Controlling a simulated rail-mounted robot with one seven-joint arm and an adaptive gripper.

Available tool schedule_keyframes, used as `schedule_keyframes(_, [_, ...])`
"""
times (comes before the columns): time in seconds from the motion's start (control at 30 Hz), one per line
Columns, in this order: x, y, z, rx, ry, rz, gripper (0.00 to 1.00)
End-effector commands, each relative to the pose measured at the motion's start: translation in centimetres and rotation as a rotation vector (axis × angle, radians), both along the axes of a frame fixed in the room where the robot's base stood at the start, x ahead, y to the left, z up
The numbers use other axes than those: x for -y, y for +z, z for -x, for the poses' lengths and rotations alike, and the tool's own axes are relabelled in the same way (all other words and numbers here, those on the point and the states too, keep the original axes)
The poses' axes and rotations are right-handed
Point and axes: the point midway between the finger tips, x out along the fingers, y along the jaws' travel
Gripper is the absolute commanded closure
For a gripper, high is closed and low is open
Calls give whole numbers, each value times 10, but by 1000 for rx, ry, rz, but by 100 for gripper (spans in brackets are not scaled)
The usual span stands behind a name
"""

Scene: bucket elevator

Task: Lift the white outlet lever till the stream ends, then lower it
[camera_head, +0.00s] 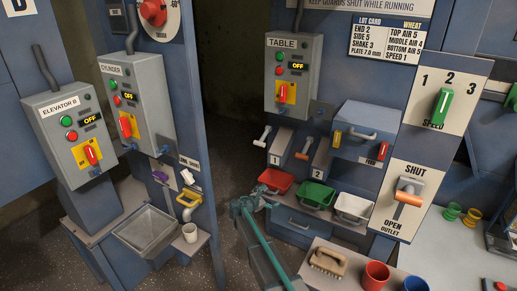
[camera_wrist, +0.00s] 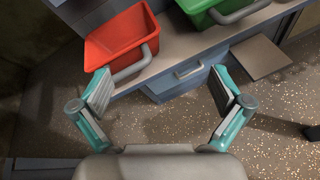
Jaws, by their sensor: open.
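A small white lever (camera_head: 187,177) sits on the blue post above a yellow spout (camera_head: 188,201). A white cup (camera_head: 190,232) stands below the spout. Another white-handled lever (camera_head: 263,135) is on the table machine by label 1. I cannot tell for sure which is the outlet lever, and I make out no stream. My gripper (camera_head: 246,205) is low in the middle, right of the post and left of the trays. Neither lever shows there.
A red tray (camera_head: 277,180), a green tray (camera_head: 316,194) and a white tray (camera_head: 353,207) stand on the machine's ledge. A grey metal bin (camera_head: 147,229) is at the left. A brush (camera_head: 327,260) and a red cup (camera_head: 375,275) are front right. The blue post stands left of my arm.

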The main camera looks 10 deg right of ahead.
Motion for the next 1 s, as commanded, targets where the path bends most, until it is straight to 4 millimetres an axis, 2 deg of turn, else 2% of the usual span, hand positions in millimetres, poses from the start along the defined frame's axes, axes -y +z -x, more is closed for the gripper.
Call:
schedule_keyframes(0.03, [-18, 31, -41, 13, 61, 88, 0])
schedule_keyframes(0.1, [-36, 72, -74, 18, 126, 208, 0])
schedule_keyframes(0.2, [-58, 118, -107, 22, 191, 344, 0])
schedule_keyframes(0.33, [-74, 155, -128, 24, 230, 451, 0])
schedule_keyframes(0.43, [-77, 166, -134, 23, 240, 483, 0])
schedule_keyframes(0.57, [-74, 168, -139, 22, 242, 487, 0])
schedule_keyframes(0.77, [-58, 168, -159, 22, 239, 485, 0])
schedule_keyframes(1.0, [-32, 168, -193, 22, 238, 484, 0])
